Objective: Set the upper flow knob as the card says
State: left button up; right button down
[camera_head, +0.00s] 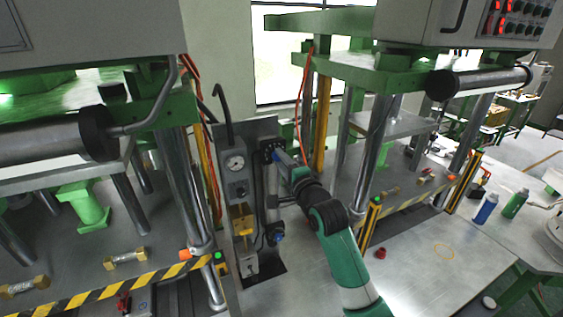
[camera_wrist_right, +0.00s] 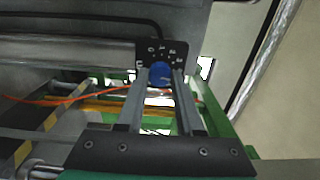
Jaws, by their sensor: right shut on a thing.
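The upper flow knob is blue and round; it shows in the right wrist view (camera_wrist_right: 160,71) between my fingertips. A dark dial plate (camera_wrist_right: 152,50) with white marks lies behind it; the setting cannot be read clearly. In the head view this dial plate (camera_head: 266,145) is high on the grey panel, and the gripper hides most of the knob. My right gripper (camera_head: 276,155) is shut on the upper knob; its fingers (camera_wrist_right: 160,80) lie on either side of it. A lower blue knob (camera_head: 278,237) is further down the panel. I cannot make out the card. My left gripper is not in view.
A pressure gauge (camera_head: 234,162) and yellow fitting (camera_head: 242,220) are left of the knobs. Green-framed presses stand on both sides, with striped edges (camera_head: 150,280). A blue bottle (camera_head: 486,208) and a green bottle (camera_head: 515,203) stand on the right table.

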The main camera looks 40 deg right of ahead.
jog(key=m, duration=0.4)
dwell(0.5)
jog(key=c, duration=0.6)
grip_release()
jog(key=shift+o, duration=0.2)
jog(key=shift+s, duration=0.15)
